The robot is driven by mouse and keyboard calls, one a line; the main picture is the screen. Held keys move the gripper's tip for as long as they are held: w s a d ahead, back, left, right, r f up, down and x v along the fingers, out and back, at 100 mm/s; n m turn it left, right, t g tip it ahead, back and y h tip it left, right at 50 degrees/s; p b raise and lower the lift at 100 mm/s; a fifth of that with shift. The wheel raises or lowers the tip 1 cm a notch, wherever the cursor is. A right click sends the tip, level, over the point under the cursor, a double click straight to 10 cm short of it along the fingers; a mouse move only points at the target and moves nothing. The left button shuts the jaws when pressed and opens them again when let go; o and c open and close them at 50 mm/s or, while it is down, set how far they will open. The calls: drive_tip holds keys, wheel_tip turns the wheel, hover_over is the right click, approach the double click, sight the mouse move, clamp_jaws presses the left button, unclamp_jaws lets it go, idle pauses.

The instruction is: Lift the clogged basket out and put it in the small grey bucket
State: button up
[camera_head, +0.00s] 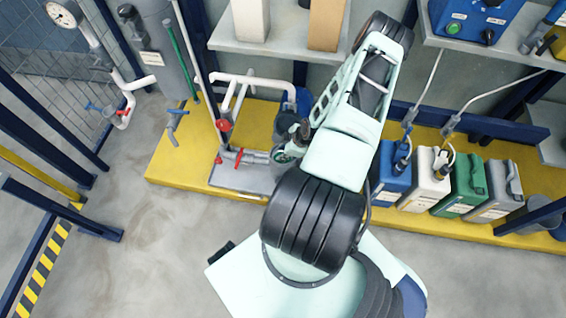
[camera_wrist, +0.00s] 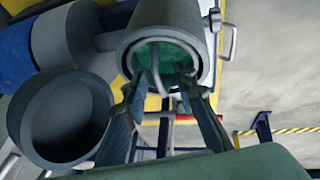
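In the wrist view, a green basket (camera_wrist: 171,56) sits inside an open round grey housing (camera_wrist: 126,47). A thin grey handle loop stands up from it. My gripper (camera_wrist: 161,76) is open, with its two fingers apart at the housing's mouth and the handle loop between them. I see no clear contact with the handle. In the head view, my arm hides most of this area, and the housing (camera_head: 284,156) shows only partly.
In the head view, grey pipes with red valve handles (camera_head: 222,126) stand left of my arm on the yellow plinth (camera_head: 172,160). Several canisters with hoses (camera_head: 463,188) stand at right. A shelf (camera_head: 285,42) is behind. The floor (camera_head: 150,235) at left is clear.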

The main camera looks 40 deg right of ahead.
drive_tip(key=shift+c, duration=0.3)
clamp_jaws()
drive_tip(key=shift+r, duration=0.1)
wheel_tip(320, 180, up, 18)
drive_tip(key=p, duration=0.4)
drive_tip(key=shift+p, duration=0.3)
drive_tip(key=shift+f, duration=0.2)
drive_tip(key=shift+f+b, duration=1.8)
drive_tip(key=shift+f, duration=0.35)
